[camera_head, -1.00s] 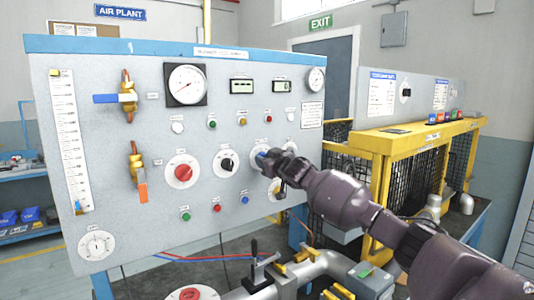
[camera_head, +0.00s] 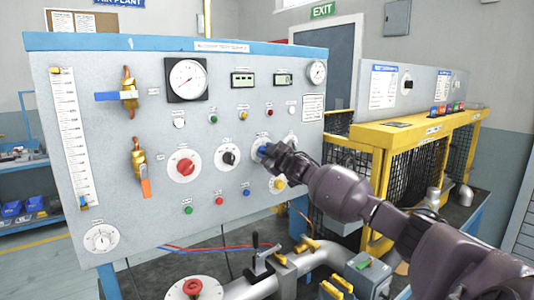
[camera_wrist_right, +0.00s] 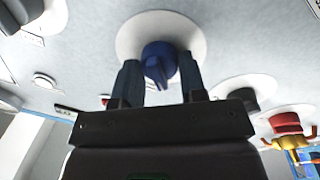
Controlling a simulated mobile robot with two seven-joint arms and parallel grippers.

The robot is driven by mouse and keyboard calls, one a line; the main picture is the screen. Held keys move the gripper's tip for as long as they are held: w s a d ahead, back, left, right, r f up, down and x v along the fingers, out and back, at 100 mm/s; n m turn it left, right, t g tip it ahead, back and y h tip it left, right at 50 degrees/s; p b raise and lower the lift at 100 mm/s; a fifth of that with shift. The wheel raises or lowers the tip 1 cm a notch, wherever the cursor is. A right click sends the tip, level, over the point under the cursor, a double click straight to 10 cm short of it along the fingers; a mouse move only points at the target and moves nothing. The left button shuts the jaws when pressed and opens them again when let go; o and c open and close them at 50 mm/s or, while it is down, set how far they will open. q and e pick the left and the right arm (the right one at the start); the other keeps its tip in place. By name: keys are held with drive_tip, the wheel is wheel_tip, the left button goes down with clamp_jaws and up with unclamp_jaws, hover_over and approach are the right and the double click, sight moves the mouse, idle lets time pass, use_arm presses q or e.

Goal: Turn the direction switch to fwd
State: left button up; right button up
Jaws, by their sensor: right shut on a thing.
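My right gripper (camera_head: 270,153) is at the blue knob (camera_head: 262,149) on its white round dial, right of the black knob (camera_head: 228,157) on the grey panel. In the right wrist view, the blue knob (camera_wrist_right: 158,62) sits between the two fingers of the right gripper (camera_wrist_right: 160,82), which is shut on it. The knob's ridge points roughly toward the wrist camera. The gripper partly covers the dial in the head view. I cannot read the dial's labels, so its position and name are unclear. My left gripper is not in view.
A yellow guarded frame (camera_head: 385,135) stands to the right of my right gripper.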

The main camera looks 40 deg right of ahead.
drive_tip(key=o, duration=0.9)
drive_tip(key=s, duration=0.3)
drive_tip(key=s+a+b, duration=0.1)
drive_tip(key=s, duration=0.3)
drive_tip(key=s+b, duration=0.1)
drive_tip(key=s, duration=0.2)
drive_tip(key=shift+s+a+f, duration=0.25)
drive_tip(key=shift+s+a, duration=0.1)
idle(0.3)
